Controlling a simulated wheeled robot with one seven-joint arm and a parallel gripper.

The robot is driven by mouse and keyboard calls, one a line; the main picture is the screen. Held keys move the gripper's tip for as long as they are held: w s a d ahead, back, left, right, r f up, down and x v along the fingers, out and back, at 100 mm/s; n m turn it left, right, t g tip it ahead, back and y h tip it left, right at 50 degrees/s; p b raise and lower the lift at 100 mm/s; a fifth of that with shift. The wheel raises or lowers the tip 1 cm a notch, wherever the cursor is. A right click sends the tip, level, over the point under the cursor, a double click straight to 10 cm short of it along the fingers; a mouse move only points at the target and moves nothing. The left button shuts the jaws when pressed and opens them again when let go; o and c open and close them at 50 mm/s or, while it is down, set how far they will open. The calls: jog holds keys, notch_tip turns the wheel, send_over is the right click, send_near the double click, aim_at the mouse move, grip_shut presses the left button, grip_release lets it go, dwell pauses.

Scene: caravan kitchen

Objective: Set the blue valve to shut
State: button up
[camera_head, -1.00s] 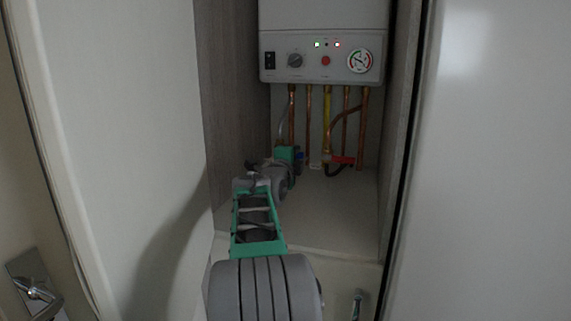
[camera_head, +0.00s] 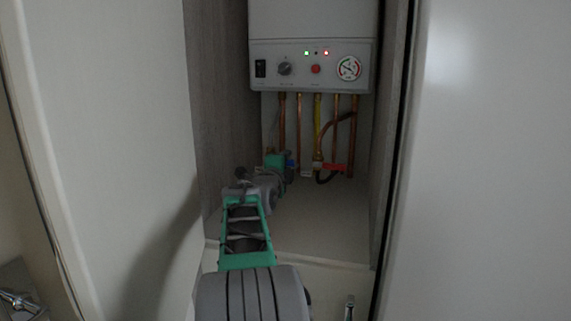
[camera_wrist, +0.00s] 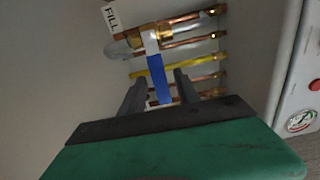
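The blue valve's lever (camera_wrist: 159,80) shows in the wrist view, hanging down the picture from a brass body on a copper pipe (camera_wrist: 185,35). A small blue patch of it shows in the head view (camera_head: 291,164), partly hidden by my gripper (camera_head: 277,161). In the wrist view my gripper (camera_wrist: 160,84) is open, with one dark finger on each side of the blue lever. Gaps show between lever and fingers. Whether the fingertips reach fully past the lever is hard to tell.
A white "FILL" tag (camera_wrist: 111,17) hangs by the valve. A yellow pipe (camera_wrist: 191,65) and several copper pipes run close behind the fingers. A red valve lever (camera_head: 335,167) sits to the right. The heater (camera_head: 312,55) is above. Cupboard walls (camera_head: 218,95) bound both sides.

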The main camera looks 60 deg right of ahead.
jog(key=v, duration=0.7)
jog(key=shift+a, duration=0.4)
